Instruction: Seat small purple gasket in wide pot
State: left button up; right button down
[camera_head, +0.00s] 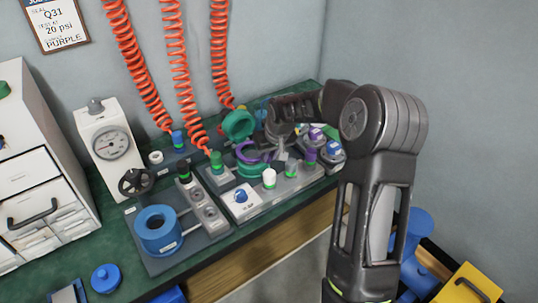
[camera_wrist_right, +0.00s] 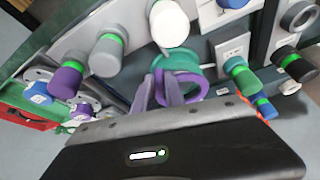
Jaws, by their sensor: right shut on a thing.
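A small purple gasket (camera_head: 252,154) is between the fingers of my right gripper (camera_head: 277,148), which comes in from the right and points down. The purple gasket also shows in the right wrist view (camera_wrist_right: 183,86), at the fingertips. It is over a round green pot (camera_head: 258,172) on the middle test station, which also shows in the right wrist view (camera_wrist_right: 202,72). I cannot tell whether the gasket touches the pot. The gripper and the gasket hide part of the pot. My left gripper is not in view.
A blue pot (camera_head: 158,230) stands on the left station. A green ring (camera_head: 238,125) is upright behind the green pot. A white-topped knob (camera_head: 269,178) and other capped posts stand close to the gripper. Red coiled hoses hang behind. A gauge box (camera_head: 108,140) stands left.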

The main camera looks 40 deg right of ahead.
jog(key=shift+f+b, duration=1.1)
jog(key=shift+f, duration=0.3)
dwell(0.6)
jog(key=c, duration=1.3)
grip_release()
jog(key=v, duration=0.8)
jog(key=shift+p, duration=0.4)
jog(key=shift+s+f, duration=0.1)
